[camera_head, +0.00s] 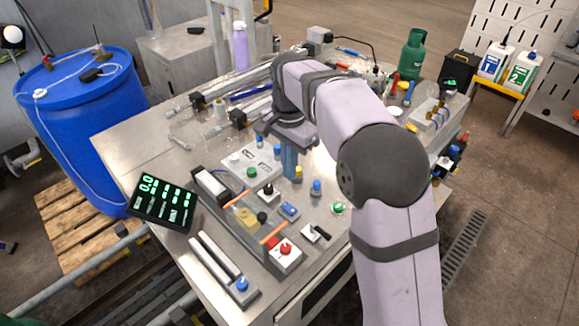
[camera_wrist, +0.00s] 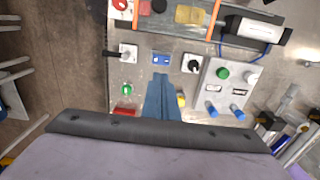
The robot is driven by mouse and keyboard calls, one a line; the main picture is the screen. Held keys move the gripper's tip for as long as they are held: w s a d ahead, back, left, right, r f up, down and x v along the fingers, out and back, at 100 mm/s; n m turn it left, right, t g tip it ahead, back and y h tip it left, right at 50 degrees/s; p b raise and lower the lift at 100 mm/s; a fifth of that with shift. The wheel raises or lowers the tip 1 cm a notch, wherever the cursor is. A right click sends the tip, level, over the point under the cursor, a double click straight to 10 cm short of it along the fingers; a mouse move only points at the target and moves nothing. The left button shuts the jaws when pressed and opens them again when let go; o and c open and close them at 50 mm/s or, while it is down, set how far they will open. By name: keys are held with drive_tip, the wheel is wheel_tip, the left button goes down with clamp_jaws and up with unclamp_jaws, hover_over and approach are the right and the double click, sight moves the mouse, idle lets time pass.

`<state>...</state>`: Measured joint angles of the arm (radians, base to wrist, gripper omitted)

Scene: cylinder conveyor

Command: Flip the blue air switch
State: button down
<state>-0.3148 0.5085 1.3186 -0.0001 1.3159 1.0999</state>
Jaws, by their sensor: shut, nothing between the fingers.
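A blue switch with a small pale plate (camera_head: 288,210) is on the grey bench top in front of my gripper; the wrist view shows it (camera_wrist: 160,58) just beyond the fingertips. My gripper (camera_head: 289,177) points down with its blue fingers together and nothing between them. In the wrist view the closed fingers (camera_wrist: 160,78) appear just short of the switch, with a small gap in the picture; height above the bench is hard to tell. A round blue knob (camera_head: 316,187) stands to the right of the fingers in the head view. No label naming the air switch is legible.
A black-knobbed switch (camera_wrist: 192,63), a black-lever switch (camera_wrist: 125,52) and a green button (camera_wrist: 127,88) surround the blue switch. A grey panel (camera_head: 238,172) has a green button and blue toggles. A small conveyor with a red button (camera_head: 286,250) lies near the front.

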drive_tip(key=shift+r, duration=0.6)
drive_tip(key=w+a+b, duration=0.1)
drive_tip(key=b, duration=0.2)
drive_tip(key=shift+r, duration=0.1)
drive_tip(key=shift+d, duration=0.1)
idle(0.3)
drive_tip(key=p, duration=0.3)
hover_over(287, 205)
wheel_tip(287, 205, down, 12)
drive_tip(key=shift+s+f, duration=0.1)
drive_tip(key=shift+f, duration=0.9)
